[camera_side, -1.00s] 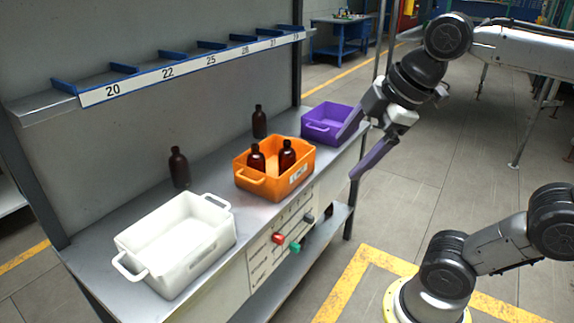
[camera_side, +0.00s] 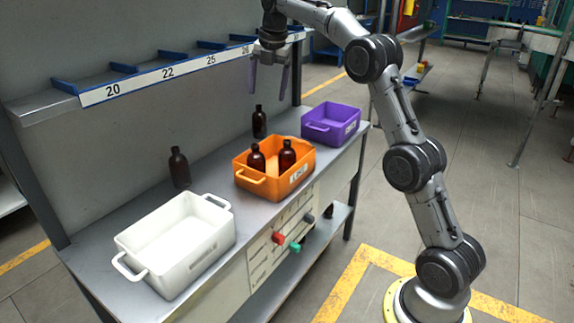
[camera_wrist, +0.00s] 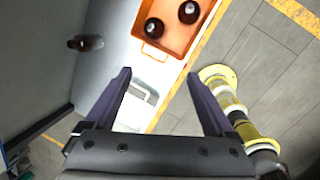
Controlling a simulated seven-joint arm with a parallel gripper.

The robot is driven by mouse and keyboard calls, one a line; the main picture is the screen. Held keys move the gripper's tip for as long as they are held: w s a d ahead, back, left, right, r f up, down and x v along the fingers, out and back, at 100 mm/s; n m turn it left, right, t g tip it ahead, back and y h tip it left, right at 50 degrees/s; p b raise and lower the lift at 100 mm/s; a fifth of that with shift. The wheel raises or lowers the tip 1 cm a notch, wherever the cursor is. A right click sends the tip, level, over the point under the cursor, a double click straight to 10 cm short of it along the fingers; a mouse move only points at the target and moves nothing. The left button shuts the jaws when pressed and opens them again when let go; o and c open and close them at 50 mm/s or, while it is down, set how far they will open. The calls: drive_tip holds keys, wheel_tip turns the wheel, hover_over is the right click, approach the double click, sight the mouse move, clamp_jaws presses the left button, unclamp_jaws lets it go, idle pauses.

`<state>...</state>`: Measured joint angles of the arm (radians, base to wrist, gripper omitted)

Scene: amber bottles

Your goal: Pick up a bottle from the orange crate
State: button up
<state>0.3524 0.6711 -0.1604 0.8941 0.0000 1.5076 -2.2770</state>
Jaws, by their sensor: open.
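The orange crate (camera_side: 262,190) stands on the grey bench with two dark amber bottles upright in it: a left bottle (camera_side: 256,160) and a right bottle (camera_side: 287,157). In the wrist view the crate (camera_wrist: 176,40) is at the top, and its bottles (camera_wrist: 154,28) and (camera_wrist: 188,12) are seen from above. My gripper (camera_side: 269,92) is above the bench, higher than the crate and behind it in the picture, fingers pointing down. Its two purple-grey fingers (camera_wrist: 158,90) are apart, with no object held between them.
One amber bottle (camera_side: 179,168) stands on the bench left of the crate, another (camera_side: 259,122) behind it. A white crate (camera_side: 210,245) is at the front left, a purple crate (camera_side: 345,122) at the right. A numbered shelf (camera_side: 180,68) runs along the wall behind.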

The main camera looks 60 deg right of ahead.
drive_tip(key=g, duration=0.1)
approach(287, 140)
drive_tip(key=w+a, duration=0.2)
drive_tip(key=a, duration=0.1)
drive_tip(key=shift+m+g+y, duration=0.4)
drive_tip(key=shift+m+g, duration=0.3)
drive_tip(key=d+f, duration=0.1)
drive_tip(key=f, duration=0.2)
drive_tip(key=d+f, duration=0.1)
drive_tip(key=f, duration=0.2)
drive_tip(key=s+d+f, duration=0.1)
drive_tip(key=f, duration=0.2)
drive_tip(key=shift+d, duration=0.25)
drive_tip(key=shift+f, duration=3.3)
drive_tip(key=shift+r, duration=0.1)
drive_tip(key=c, duration=1.2)
